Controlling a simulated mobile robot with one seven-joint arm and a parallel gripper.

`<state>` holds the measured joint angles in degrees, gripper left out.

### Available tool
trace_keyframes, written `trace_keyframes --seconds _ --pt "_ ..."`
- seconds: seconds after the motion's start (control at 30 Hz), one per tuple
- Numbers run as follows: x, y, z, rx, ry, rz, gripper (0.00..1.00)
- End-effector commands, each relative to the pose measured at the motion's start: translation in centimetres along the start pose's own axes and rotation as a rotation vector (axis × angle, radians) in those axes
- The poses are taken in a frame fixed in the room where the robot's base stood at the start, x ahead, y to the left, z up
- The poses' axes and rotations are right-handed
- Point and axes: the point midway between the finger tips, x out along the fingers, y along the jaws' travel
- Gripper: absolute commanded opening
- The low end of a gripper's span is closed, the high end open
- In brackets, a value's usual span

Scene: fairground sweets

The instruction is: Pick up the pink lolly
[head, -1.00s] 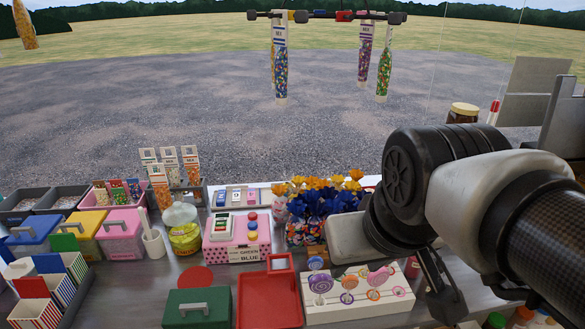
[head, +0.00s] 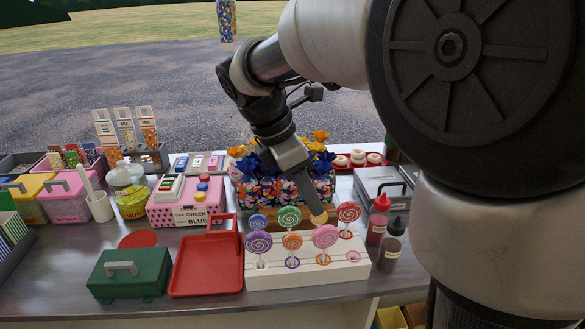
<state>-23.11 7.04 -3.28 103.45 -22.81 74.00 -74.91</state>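The pink lolly (head: 326,236) stands upright in the front row of the white lolly stand (head: 262,277), a swirled disc on a pale stick. Beside it in the front row are an orange lolly (head: 292,241) and a purple lolly (head: 258,243). Behind are a blue lolly (head: 257,222), a green lolly (head: 289,217), a yellowish lolly (head: 319,218) and a red lolly (head: 348,212). My gripper (head: 314,207) points down over the back row, its tip at the yellowish lolly, behind and above the pink one. Its finger gap is not visible; contact is unclear.
A red tray (head: 206,278) and a green box (head: 128,275) stand left of the stand. Sauce bottles (head: 376,226) stand close on its right. A colourful flower planter (head: 325,186) is behind it. The counter front (head: 190,308) is clear.

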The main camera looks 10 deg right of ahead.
Motion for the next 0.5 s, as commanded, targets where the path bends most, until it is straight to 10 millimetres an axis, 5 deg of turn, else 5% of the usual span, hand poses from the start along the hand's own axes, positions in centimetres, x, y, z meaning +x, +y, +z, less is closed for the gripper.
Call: trace_keyframes --seconds 0.5 --pt "10.2 0.0 -0.1 -0.003 -0.001 -0.004 0.36"
